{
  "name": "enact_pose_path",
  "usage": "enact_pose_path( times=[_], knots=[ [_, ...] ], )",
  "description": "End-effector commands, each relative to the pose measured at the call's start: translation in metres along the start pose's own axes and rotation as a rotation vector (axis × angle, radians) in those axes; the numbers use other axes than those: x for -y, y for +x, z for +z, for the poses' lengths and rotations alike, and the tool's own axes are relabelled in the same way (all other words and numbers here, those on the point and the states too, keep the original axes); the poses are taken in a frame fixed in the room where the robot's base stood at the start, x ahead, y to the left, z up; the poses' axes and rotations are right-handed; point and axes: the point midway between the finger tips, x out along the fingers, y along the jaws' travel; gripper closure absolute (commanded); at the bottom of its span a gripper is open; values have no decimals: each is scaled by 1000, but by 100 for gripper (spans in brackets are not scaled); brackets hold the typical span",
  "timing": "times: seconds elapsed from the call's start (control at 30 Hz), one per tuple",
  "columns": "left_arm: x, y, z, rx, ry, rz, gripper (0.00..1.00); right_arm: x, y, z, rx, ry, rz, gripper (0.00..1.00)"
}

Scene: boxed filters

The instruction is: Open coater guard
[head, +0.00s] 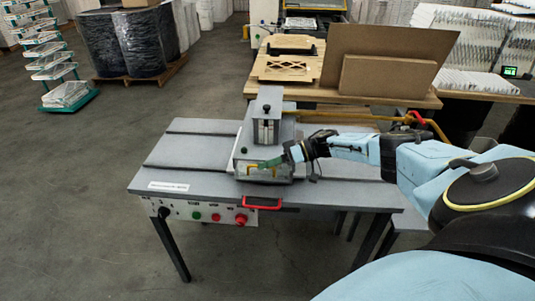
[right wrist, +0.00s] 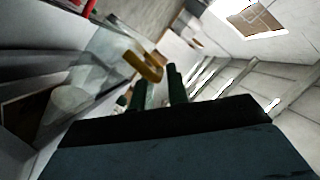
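The coater (head: 255,140) is a grey machine standing on the grey metal table. Its guard (head: 262,170) appears to be the clear cover low on its front, with a yellowish edge. My right gripper (head: 271,164) is at this front, partly hiding it. In the right wrist view, a yellow handle (right wrist: 143,66) on a see-through panel (right wrist: 95,75) lies just beyond the fingertips. The two dark fingers of my right gripper (right wrist: 157,78) stand apart with a gap between them. I cannot tell whether they touch the handle. My left gripper is not in view.
The table front carries a red handle (head: 262,204) and a control panel (head: 205,213) with green and red buttons. Behind stands a wooden bench (head: 400,97) with brown boards (head: 385,60). The left part of the grey tabletop (head: 180,160) is clear.

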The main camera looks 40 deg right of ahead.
Motion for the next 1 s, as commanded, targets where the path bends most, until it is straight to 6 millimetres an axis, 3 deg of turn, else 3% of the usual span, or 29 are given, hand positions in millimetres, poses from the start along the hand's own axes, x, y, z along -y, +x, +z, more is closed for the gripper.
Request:
enact_pose_path(
  times=[0.1,0.47,0.57,1.0],
  knots=[
    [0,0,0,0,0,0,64,0,0,0,2,0,1,69],
    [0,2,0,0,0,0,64,-1,-6,2,4,0,3,69],
    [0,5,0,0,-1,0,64,-2,-20,2,3,-1,5,69],
    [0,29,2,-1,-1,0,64,-2,-112,2,3,-1,4,69]
  ],
)
